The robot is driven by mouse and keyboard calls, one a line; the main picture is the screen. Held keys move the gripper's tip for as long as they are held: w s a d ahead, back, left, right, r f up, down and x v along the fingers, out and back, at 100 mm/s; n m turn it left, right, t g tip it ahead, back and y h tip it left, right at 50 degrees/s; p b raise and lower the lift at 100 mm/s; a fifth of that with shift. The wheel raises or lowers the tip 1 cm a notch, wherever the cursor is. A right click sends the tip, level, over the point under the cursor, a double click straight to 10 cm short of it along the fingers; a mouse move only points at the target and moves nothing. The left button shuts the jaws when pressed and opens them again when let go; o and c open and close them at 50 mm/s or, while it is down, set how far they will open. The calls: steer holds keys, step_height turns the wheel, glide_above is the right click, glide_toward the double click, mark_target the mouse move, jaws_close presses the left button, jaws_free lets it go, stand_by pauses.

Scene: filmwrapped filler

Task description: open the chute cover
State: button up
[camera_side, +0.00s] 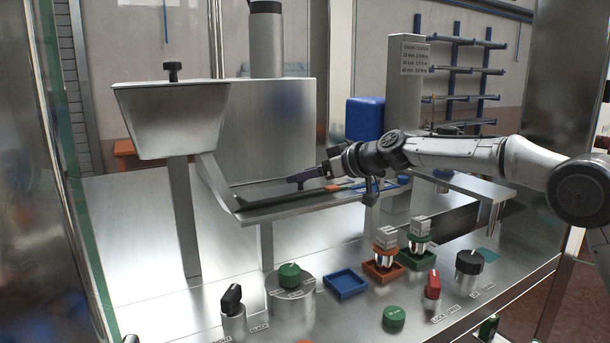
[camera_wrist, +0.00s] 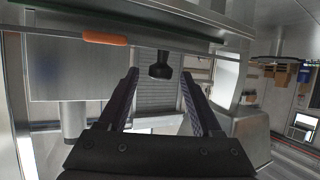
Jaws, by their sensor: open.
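The chute (camera_side: 300,208) is a sloped metal channel running from below the hopper towards the right. A dark, flat cover (camera_side: 270,192) appears to lie along it, shut as far as I can see. My gripper (camera_side: 298,180) is just above the chute, pointing left, with open jaws. In the wrist view, which looks upside down, a black knob (camera_wrist: 160,66) shows between the two fingers of my gripper (camera_wrist: 160,76). It looks attached to the metal surface; I cannot tell whether the fingers touch it. In the side view my gripper hides this knob.
A metal hopper (camera_side: 172,115) with a black top knob stands left. An orange-handled bar (camera_wrist: 105,38) lies near the chute. In front are a blue tray (camera_side: 346,284), an orange tray (camera_side: 384,271), a green tray (camera_side: 418,260) and several control knobs. A blue box (camera_side: 365,119) stands behind.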

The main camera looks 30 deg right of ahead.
steer(key=shift+w+a+f, duration=0.1)
steer(key=shift+w, duration=0.1)
jaws_close()
stand_by(0.3)
stand_by(1.1)
